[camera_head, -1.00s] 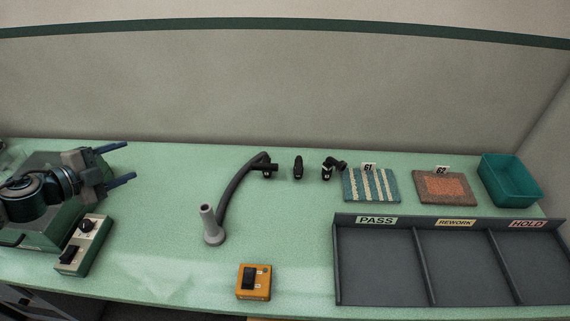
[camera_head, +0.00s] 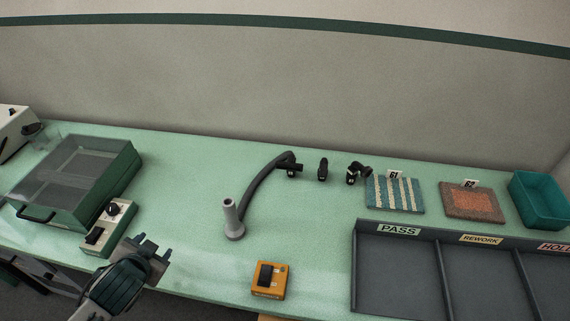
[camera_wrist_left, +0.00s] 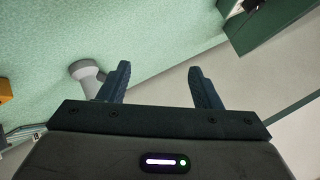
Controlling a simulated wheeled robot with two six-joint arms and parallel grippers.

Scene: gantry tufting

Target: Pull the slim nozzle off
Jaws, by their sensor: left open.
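A grey upright tapered tube with a wide round foot (camera_head: 230,220) stands mid-bench; it also shows in the left wrist view (camera_wrist_left: 86,74). A dark curved hose (camera_head: 260,184) runs from near it to a black fitting (camera_head: 291,170) at the back. A small slim black piece (camera_head: 323,168) stands beside that fitting, with a bent black piece (camera_head: 355,174) further right. I cannot tell which part is the slim nozzle. My left gripper (camera_head: 153,246) is open and empty near the front edge, left of the grey tube and apart from it. My right gripper is not in view.
A green lidded case (camera_head: 125,165) and a switch box (camera_head: 108,226) are at the left. An orange switch box (camera_head: 269,280) sits at the front. Carpet samples (camera_head: 395,193) (camera_head: 473,202), a teal bin (camera_head: 540,200) and a PASS/REWORK/HOLD tray (camera_head: 400,231) are at the right.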

